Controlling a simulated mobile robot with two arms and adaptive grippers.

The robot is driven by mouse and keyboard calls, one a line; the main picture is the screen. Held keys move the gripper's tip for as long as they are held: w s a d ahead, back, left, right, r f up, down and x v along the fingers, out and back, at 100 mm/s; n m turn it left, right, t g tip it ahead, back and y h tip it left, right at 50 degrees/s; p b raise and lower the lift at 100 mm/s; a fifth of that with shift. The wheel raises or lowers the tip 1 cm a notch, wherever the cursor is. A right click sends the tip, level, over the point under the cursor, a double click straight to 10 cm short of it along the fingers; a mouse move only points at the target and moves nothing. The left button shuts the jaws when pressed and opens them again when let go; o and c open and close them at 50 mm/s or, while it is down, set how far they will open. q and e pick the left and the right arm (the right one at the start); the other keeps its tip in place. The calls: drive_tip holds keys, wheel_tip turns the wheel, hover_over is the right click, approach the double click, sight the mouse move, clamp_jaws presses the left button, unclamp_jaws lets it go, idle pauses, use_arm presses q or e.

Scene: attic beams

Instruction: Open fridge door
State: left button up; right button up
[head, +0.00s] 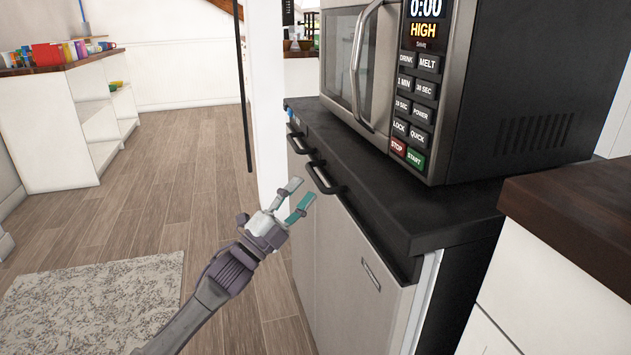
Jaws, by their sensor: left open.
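A low fridge (359,255) with pale front panels and a black top stands on the right. A dark curved handle (326,179) sits at the upper edge of the nearer panel, and another dark handle (298,142) sits farther back. The near panel has a white edge on its right; I cannot tell whether it stands slightly ajar. My left gripper (301,194) is open and empty, its teal-padded fingers pointing up and right toward the nearer handle. It appears apart from the handle, just left of it. My right gripper is not in view.
A microwave (455,100) stands on the fridge's black top. A wood-topped counter (580,215) is at the right. A white post (266,100) rises behind the gripper. A grey rug (95,310) lies on the wood floor, which is otherwise open toward a white shelf unit (50,125).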

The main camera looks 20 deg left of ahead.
sight(315, 173)
use_arm(q)
drive_tip(key=x, duration=0.5)
drive_tip(key=shift+w+b, duration=0.1)
drive_tip(key=shift+b, duration=0.3)
clamp_jaws()
